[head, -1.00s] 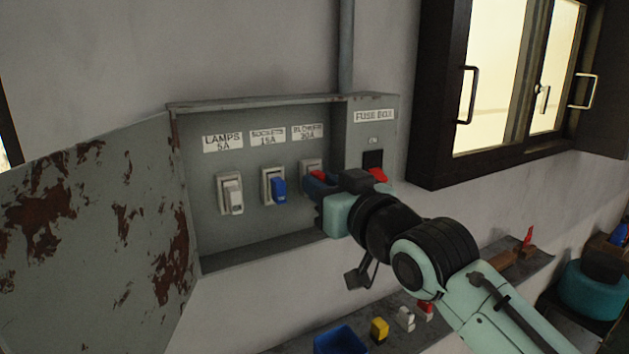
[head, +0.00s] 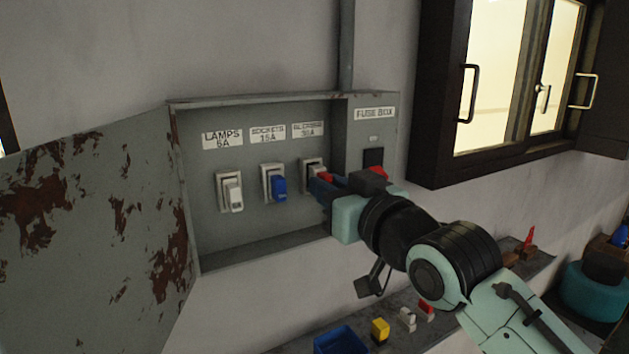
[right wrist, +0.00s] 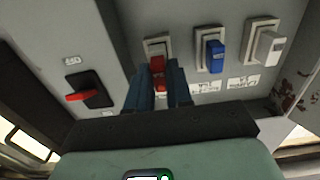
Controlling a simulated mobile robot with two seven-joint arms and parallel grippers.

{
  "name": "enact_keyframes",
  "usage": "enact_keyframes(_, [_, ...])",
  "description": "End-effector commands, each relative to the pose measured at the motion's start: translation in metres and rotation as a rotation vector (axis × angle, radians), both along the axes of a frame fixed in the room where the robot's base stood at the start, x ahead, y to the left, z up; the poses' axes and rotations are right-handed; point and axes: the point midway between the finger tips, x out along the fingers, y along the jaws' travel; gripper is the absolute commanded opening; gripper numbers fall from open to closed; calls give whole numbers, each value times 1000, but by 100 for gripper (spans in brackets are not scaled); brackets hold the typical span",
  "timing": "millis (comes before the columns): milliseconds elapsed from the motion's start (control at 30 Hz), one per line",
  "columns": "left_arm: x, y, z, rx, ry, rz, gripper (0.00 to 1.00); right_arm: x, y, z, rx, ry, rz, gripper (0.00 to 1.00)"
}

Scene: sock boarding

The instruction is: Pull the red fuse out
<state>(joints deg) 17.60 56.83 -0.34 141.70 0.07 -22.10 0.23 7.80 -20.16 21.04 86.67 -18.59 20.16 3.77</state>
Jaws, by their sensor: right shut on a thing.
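The red fuse (head: 326,177) is at the right-hand holder (head: 309,165) of the open fuse box, under the third label. My right gripper (head: 320,187) is shut on the red fuse, with its dark blue fingers on either side of it. In the right wrist view the red fuse (right wrist: 157,66) shows between the fingers, in front of its pale holder (right wrist: 156,44). The fuse stands out from the holder; I cannot tell whether its inner end is fully clear. My left gripper is not in view.
A blue fuse (head: 279,188) and a white fuse (head: 235,197) sit in the other holders. A red-handled switch (right wrist: 82,93) is close beside my gripper. The rusty door (head: 90,225) hangs open at left. A shelf below holds a blue bin (head: 340,341) and loose fuses.

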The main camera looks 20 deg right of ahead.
Motion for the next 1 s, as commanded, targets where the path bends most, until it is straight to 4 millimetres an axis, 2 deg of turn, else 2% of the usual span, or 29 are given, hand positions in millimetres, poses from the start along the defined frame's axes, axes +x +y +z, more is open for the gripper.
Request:
enact_keyframes(700, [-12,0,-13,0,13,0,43,-22,-2,0,0,-1,0,0])
enact_keyframes(1000, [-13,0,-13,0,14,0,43,-25,-2,0,0,-1,0,0])
